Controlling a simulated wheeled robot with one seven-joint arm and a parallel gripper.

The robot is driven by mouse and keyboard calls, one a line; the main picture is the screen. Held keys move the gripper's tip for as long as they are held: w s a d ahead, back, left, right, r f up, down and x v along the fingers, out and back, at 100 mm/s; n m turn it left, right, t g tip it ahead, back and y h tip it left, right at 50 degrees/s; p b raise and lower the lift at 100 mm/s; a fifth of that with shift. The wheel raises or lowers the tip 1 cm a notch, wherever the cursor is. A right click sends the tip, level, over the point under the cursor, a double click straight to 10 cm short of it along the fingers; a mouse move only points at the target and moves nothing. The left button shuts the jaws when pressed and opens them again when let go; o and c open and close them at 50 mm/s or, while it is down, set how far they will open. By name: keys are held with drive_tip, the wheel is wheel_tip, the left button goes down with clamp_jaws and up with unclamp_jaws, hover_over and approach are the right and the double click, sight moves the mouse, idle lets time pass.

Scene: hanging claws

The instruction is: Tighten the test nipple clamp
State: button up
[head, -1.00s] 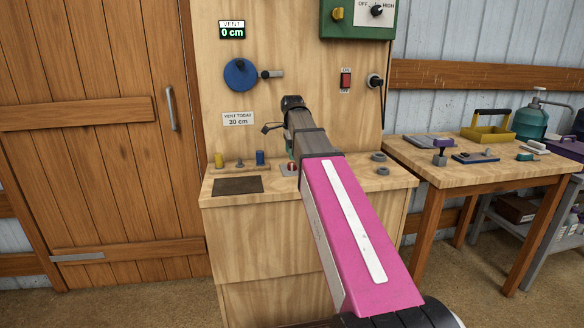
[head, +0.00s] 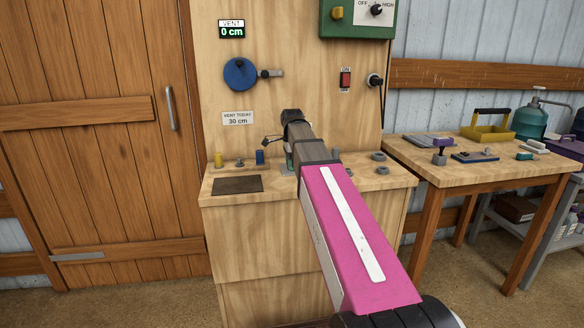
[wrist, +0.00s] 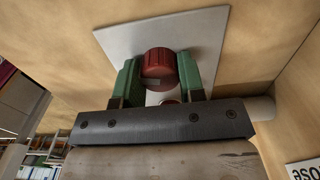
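A red round knob (wrist: 160,64) with a small light mark on its face stands at a pale grey plate (wrist: 118,38) in the wrist view. I take it for the clamp's knob. A second, smaller red part shows just below it, mostly hidden. The green fingers of my gripper (wrist: 158,72) stand on either side of the knob, very close to it. I cannot tell whether they press on it. In the head view my gripper is low over the bench top (head: 350,181), and my arm hides the knob there.
A yellow peg (head: 219,160), a blue block (head: 260,157) and a dark mat (head: 237,184) are left of my gripper. Grey rings (head: 381,170) lie to the right. A blue disc (head: 240,74) and a red switch (head: 346,79) are on the upright panel. A side table (head: 420,160) holds tools.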

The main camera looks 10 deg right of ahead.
clamp_jaws()
drive_tip(key=m, duration=1)
drive_tip(key=shift+m, duration=1)
drive_tip(key=shift+m, duration=1.5)
drive_tip(key=o, duration=1)
unclamp_jaws()
